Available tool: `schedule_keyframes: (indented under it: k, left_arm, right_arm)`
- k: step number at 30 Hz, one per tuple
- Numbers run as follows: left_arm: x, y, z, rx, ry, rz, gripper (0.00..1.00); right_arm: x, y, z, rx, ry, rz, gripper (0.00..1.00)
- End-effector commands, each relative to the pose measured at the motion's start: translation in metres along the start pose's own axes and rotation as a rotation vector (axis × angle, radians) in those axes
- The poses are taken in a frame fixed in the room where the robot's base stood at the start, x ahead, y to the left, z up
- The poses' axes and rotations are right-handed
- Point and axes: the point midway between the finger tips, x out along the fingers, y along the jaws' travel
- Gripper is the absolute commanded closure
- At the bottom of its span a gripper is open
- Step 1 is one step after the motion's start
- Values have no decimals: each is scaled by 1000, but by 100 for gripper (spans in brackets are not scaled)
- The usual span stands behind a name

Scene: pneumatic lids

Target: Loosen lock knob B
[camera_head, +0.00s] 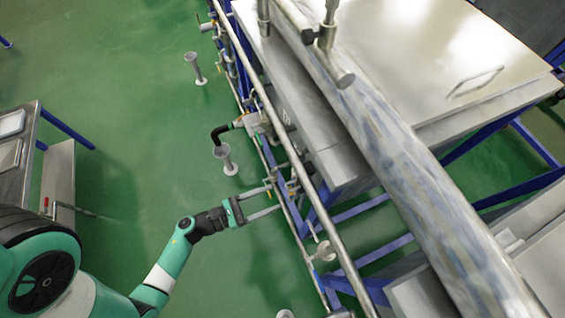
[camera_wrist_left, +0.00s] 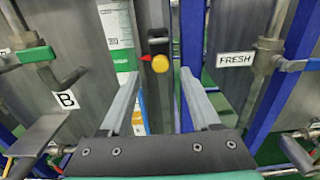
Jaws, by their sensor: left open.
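In the left wrist view a round yellow knob (camera_wrist_left: 161,63) sits on a dark upright bracket (camera_wrist_left: 157,45), with a small red pointer (camera_wrist_left: 146,58) at its left side. A white label marked B (camera_wrist_left: 67,100) is to the left of it, on a grey panel. My left gripper (camera_wrist_left: 161,76) is open, its two fingers on either side of the knob in this view, with gaps on both sides. I cannot tell how far its tips are from the knob. In the head view my left gripper (camera_head: 276,197) reaches the pipes at the frame's near side. My right gripper is not in view.
A FRESH label (camera_wrist_left: 235,59), blue posts (camera_wrist_left: 265,80) and valves with green handles (camera_wrist_left: 36,55) flank the knob. In the head view a long metal pipe (camera_head: 345,255) runs alongside the blue frame. The green floor (camera_head: 130,150) at left is mostly open, with small metal stands (camera_head: 227,160).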

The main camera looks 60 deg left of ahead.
Motion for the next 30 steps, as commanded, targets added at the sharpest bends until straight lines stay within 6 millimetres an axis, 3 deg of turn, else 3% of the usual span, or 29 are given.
schedule_keyframes:
  k: [9, 20, 30]
  left_arm:
    - [41, -2, -1, -1, 0, -4, 37]
    - [47, -1, 0, -3, 1, 0, 37]
    - [46, -1, 0, -2, 1, 0, 98]
  right_arm:
    - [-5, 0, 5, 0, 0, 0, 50]
    - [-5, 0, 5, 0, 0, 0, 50]
    - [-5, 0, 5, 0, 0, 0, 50]
